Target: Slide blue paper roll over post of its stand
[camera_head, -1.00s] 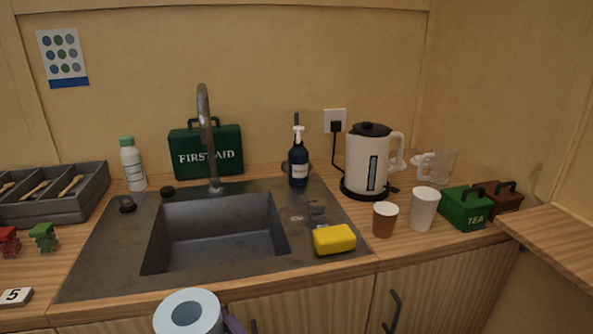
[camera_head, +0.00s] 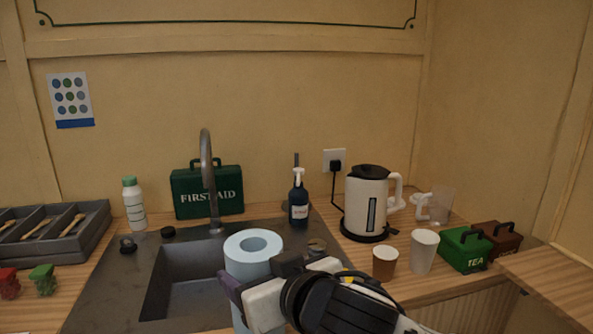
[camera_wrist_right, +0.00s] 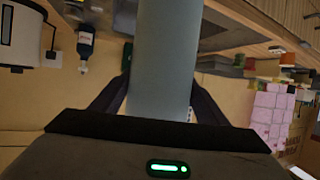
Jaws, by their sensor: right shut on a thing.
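The pale blue paper roll (camera_head: 252,246) is upright in the head view, its open top end facing up. It is held over the front of the sink and hides part of the basin. My right gripper (camera_head: 257,284) is shut around its side; in the right wrist view the roll (camera_wrist_right: 162,60) lies between both fingers. A thin dark post (camera_head: 297,160) rises behind the dark soap bottle (camera_head: 299,203), at the back right of the sink. It looks like the stand's post; its base is mostly hidden by the bottle. The roll is apart from it. My left gripper is not in view.
The tap (camera_head: 208,175) rises left of the post, before the green first aid case (camera_head: 222,205). The kettle (camera_head: 367,205) stands to the right.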

